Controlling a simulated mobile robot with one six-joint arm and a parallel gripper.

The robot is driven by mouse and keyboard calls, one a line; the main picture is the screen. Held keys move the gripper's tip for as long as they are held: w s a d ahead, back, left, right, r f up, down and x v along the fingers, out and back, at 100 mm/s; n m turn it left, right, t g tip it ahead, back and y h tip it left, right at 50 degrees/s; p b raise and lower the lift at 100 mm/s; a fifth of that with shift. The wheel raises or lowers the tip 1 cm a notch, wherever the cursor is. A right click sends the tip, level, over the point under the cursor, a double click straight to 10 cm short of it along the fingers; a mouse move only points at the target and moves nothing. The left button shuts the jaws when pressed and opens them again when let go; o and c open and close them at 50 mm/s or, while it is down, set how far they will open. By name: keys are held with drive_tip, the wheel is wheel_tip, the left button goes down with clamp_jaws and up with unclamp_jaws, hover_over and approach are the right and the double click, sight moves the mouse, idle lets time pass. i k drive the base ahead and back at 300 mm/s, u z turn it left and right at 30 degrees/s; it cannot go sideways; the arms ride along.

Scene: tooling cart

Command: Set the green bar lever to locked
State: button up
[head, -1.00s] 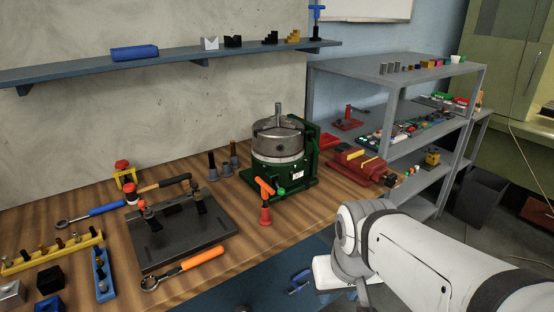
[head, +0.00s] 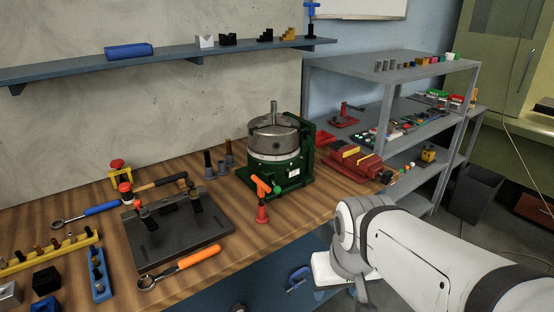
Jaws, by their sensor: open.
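A green-bodied rotary table (head: 296,180) stands on the wooden bench, with a round grey chuck (head: 272,137) on top. A small green knob (head: 277,190) shows at its front left, close to an orange-handled red tool (head: 262,200). The knob may belong to the green bar lever, but I cannot tell which way the lever is set. My arm enters from the lower right and bends down in front of the bench. My gripper is not in view.
A dark fixture plate (head: 176,238) with clamps lies left of the rotary table, with an orange-handled wrench (head: 180,268) before it. A red vise (head: 352,160) stands to the right. Grey shelving (head: 400,75) stands behind my arm.

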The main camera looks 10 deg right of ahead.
sight(306, 133)
drive_tip(key=z, duration=1.7)
drive_tip(key=k, duration=0.6)
drive_tip(key=u, duration=1.5)
drive_tip(key=i, duration=1)
drive_tip(key=u, duration=0.05)
